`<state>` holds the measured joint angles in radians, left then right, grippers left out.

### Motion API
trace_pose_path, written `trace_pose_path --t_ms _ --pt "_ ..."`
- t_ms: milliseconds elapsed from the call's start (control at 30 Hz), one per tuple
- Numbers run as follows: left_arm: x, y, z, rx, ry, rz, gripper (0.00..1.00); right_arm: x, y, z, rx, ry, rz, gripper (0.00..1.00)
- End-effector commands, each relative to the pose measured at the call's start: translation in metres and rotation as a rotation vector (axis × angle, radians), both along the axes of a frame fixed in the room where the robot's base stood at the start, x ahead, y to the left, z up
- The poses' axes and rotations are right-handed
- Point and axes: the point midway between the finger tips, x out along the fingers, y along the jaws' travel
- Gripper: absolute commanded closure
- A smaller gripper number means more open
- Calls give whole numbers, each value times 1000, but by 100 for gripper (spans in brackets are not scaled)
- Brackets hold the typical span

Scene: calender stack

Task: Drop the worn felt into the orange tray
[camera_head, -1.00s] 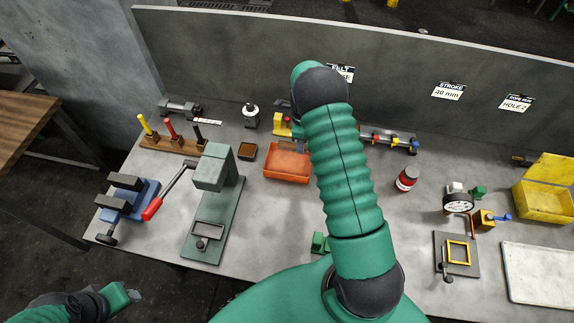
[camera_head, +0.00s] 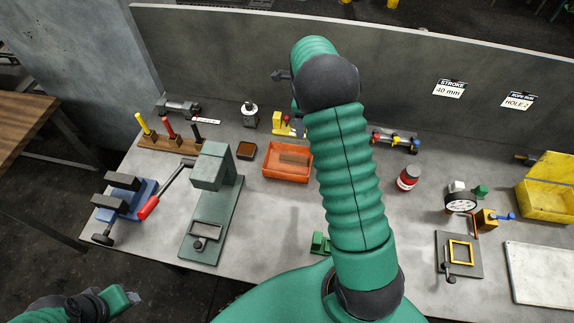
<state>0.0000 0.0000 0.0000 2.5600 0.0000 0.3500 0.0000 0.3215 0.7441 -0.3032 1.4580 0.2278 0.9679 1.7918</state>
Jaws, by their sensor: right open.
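The orange tray (camera_head: 267,170) stands on the bench just left of my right arm. A flat brown piece (camera_head: 295,158), which looks like the worn felt, lies inside it. My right gripper (camera_head: 277,75) is open, above and beyond the tray in the picture, in front of the back panel. It is mostly hidden behind my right arm's dark wrist joint, and nothing shows held in it. My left gripper (camera_head: 134,297) is low at the left, off the bench's front edge; its jaws are too small to read.
A green lever press (camera_head: 212,200) and a blue vise (camera_head: 127,198) stand left of the tray. A small dark box (camera_head: 246,150) is beside it. A red-and-black can (camera_head: 408,178) and a yellow bin (camera_head: 545,200) stand to the right.

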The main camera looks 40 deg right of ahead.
Motion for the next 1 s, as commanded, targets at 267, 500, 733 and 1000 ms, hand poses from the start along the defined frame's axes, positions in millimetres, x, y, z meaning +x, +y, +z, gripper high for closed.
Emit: trace_pose_path --t_ms 267,500,733,1000 --pt "0 0 -10 0 0 0 53 2 0 60 -2 -1 1 50" --pt "0 0 -10 0 0 0 53 1 1 70 0 1 0 50" --pt "0 0 -10 0 0 0 53 1 1 69 0 1 0 50" --pt "0 0 -24 0 0 0 53 -10 59 45 -2 -36 458 50"
